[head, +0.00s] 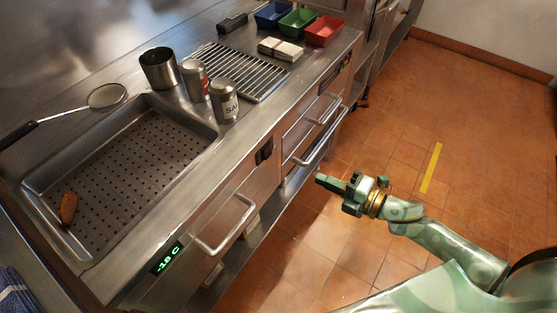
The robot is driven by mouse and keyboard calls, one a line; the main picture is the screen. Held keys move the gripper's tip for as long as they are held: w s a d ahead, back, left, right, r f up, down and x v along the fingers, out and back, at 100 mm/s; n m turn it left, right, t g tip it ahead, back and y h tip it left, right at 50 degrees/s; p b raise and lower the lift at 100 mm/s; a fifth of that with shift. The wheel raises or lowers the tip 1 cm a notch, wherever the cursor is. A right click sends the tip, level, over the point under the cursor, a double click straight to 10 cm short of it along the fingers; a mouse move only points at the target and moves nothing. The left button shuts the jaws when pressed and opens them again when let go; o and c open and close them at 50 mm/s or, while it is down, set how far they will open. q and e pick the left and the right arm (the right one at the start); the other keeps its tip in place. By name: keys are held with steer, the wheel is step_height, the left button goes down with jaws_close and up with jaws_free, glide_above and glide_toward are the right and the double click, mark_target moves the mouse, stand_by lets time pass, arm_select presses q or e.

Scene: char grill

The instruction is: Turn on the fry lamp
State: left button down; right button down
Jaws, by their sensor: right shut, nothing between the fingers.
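A black rocker switch (264,151) sits on the steel front panel below the perforated fry tray (130,160). Another dark control (336,71) is on the front panel farther back, below the grill rack. I cannot tell the position of either switch. No lamp body is clearly visible in the head view. My right gripper (320,180) is shut and empty. It is in front of the counter, to the right of and a little lower than the near switch, apart from it, with its fingers pointing left toward the counter. My left gripper is not in view.
Drawer handles (226,228) stick out from the counter front. Shakers (224,101), a steel cup (159,68) and a strainer (107,96) stand or lie around the tray. A brown food piece (68,208) lies in it. The tiled floor (390,140) at right is open.

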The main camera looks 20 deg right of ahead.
mark_target(269, 156)
stand_by(0.3)
steer(key=b+x, duration=0.2)
steer(key=x, duration=1.2)
